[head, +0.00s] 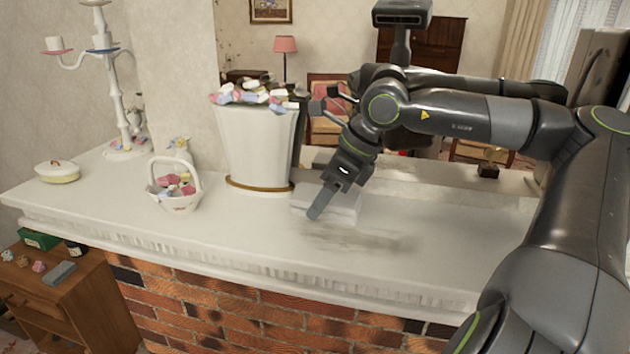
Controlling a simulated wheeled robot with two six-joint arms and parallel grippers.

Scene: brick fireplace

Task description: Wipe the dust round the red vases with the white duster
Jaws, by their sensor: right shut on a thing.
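My right gripper (322,205) reaches in from the right, low over the white mantel shelf (110,202). It is shut on a pale, flat, white thing, which looks like the white duster (343,207); its outline blends into the shelf and is partly hidden by the fingers. A grey-brown smear of dust (365,241) lies on the shelf just in front and to the right of the gripper. No red vase shows; a tall white vase (255,150) filled with pastel pieces stands left of the gripper. My left gripper is out of view.
A white basket (178,202), a lidded dish (57,172) and a tall white candelabrum (133,125) stand farther left. A mirror behind the shelf reflects the room and my arm. The shelf's front edge drops to brickwork (220,305). The shelf front right is clear.

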